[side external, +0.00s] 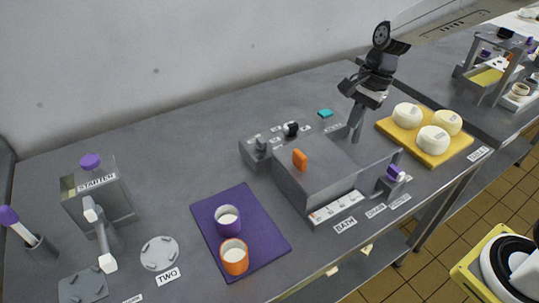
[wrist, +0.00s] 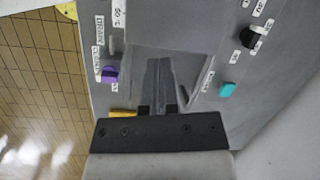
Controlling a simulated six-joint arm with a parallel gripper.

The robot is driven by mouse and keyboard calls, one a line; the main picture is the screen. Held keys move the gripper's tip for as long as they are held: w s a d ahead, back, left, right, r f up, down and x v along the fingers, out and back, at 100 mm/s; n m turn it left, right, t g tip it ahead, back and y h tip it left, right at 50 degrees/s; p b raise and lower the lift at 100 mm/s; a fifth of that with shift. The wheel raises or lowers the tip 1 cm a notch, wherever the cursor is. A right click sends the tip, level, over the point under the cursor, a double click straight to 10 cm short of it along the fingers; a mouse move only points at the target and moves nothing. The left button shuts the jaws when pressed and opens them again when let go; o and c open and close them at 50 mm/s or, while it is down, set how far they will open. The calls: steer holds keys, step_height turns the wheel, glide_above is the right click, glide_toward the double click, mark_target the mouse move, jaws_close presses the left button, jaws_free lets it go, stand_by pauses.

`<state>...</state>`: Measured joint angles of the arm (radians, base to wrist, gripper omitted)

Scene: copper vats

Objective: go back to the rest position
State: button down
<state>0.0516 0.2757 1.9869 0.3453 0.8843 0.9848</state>
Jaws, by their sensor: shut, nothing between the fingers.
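My gripper (side external: 353,136) is at the back right of the grey bath block (side external: 318,186), its grey fingers pointing down beside the block's far right end. In the wrist view my gripper (wrist: 158,62) shows its fingers together, with nothing between them. The black wrist part is above them. The fingertips' exact height above the surface is hard to judge.
The yellow board (side external: 466,143) with white cheeses stands close on the right. A teal block (side external: 325,113), a black knob (side external: 291,128) and a purple tap (side external: 396,173) surround the bath. A purple mat (side external: 262,212) with two cups lies front left. Air above is clear.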

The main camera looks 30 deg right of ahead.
steer(key=s+d+f+n+t+h, duration=0.1)
steer(key=s+f+n, duration=0.1)
steer(key=s+n, duration=0.4)
steer(key=s+d+f+n+t+h, duration=0.1)
steer(key=s+f+n+h, duration=0.1)
steer(key=s+n, duration=0.4)
steer(key=shift+d+f+n, duration=0.3)
steer(key=shift+f+n, duration=0.5)
steer(key=shift+n, duration=0.4)
